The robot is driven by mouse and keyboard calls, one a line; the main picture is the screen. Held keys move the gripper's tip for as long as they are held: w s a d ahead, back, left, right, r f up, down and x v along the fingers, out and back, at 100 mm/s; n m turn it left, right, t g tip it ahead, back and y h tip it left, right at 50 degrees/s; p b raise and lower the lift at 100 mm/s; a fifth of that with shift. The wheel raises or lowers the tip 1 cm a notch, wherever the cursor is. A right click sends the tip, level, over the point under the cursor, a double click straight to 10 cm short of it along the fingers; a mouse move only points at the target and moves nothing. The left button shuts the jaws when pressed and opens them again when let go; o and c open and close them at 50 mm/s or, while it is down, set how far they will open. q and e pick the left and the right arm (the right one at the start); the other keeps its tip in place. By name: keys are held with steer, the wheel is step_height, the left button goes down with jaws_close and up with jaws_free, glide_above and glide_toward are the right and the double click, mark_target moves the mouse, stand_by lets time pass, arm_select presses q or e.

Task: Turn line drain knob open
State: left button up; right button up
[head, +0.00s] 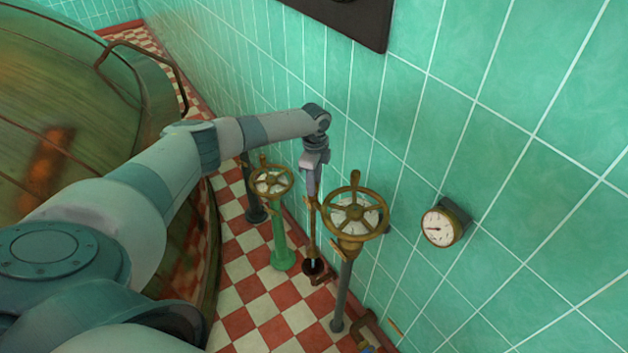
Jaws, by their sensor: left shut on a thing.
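My left gripper (312,196) points down beside the wall, between two valve handwheels. It is shut on a small brass piece, which I take for the line drain knob (309,204), at the top of a thin brown upright pipe (312,235). The fingers hide most of the knob, so I cannot tell how far it is turned. A dark funnel-like cup (313,267) sits at the foot of this pipe. My right gripper is not in view.
A large brass handwheel (353,237) with a white dial stands close right of the gripper; a smaller one (272,181) on a green post (280,245) is to its left. A gauge (438,228) hangs on the tiled wall. A large copper kettle (60,110) fills the left.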

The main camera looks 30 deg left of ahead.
arm_select(q)
steer(key=n+p, duration=0.1)
steer(key=n, duration=0.2)
steer(key=shift+r+n, duration=0.1)
steer(key=shift+n, duration=0.3)
steer(key=n+p, duration=0.2)
steer(key=n, duration=0.1)
steer(key=shift+w+n, duration=0.1)
steer(key=shift+n, duration=0.2)
steer(key=n+p, duration=0.2)
steer(key=n, duration=0.2)
steer(key=shift+w+a, duration=0.1)
steer(key=shift+a+n+p, duration=0.1)
steer(key=shift+n+p, duration=0.5)
steer(key=shift+n, duration=0.6)
steer(key=shift+w, duration=0.1)
steer(key=o, duration=1)
steer(key=shift+o, duration=0.2)
step_height(320, 180, up, 17)
steer(key=b, duration=0.4)
steer(key=shift+r, duration=0.15)
